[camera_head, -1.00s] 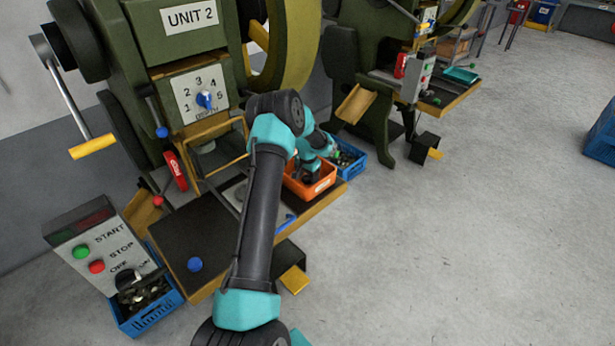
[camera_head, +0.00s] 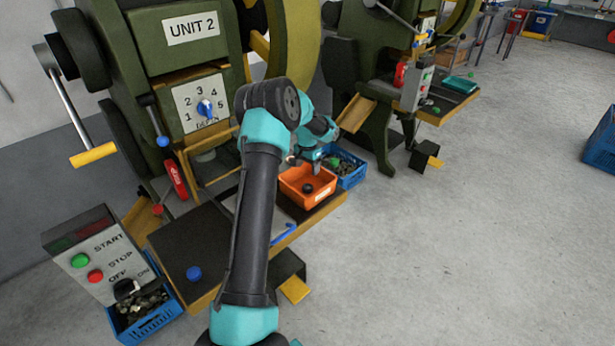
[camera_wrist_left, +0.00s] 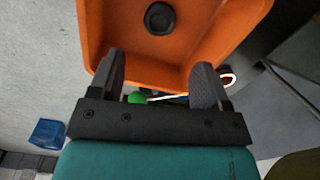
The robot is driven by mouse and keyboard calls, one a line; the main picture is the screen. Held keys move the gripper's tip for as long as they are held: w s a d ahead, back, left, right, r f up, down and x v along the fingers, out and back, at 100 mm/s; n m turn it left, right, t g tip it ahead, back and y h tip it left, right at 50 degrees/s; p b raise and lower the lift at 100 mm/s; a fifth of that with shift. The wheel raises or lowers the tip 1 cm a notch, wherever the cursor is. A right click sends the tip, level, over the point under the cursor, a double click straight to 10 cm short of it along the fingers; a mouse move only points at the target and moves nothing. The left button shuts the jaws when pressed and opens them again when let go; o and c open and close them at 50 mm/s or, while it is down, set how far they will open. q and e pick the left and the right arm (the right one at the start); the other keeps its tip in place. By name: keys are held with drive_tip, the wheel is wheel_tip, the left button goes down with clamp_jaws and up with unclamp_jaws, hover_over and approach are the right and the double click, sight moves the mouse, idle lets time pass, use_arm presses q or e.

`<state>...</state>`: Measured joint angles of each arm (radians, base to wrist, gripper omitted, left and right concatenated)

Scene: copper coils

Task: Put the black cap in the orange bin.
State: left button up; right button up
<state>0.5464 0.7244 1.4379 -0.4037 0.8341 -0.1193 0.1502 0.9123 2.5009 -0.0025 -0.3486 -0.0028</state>
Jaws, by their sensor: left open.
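The black cap (camera_head: 308,188) lies on the floor of the orange bin (camera_head: 324,194). In the left wrist view the cap (camera_wrist_left: 160,18) is a round dark disc with a raised rim, inside the orange bin (camera_wrist_left: 182,52) and apart from my fingers. My left gripper (camera_head: 297,160) is at the back side of the bin, partly hidden by my own arm. In the left wrist view my left gripper (camera_wrist_left: 158,80) has its two dark fingers spread with nothing between them, near the bin's wall. My right gripper is in neither view.
A blue crate (camera_head: 354,181) of dark parts stands beside the orange bin. A blue knob-like piece (camera_head: 194,273) and a blue bar (camera_head: 284,235) are on the dark bench. Another blue crate (camera_head: 150,326) stands below the START/STOP panel (camera_head: 95,255). Open floor lies right.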

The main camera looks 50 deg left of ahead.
use_arm(q)
wheel_tip(320, 180, up, 2)
drive_tip(key=shift+r, duration=0.2)
idle(0.6)
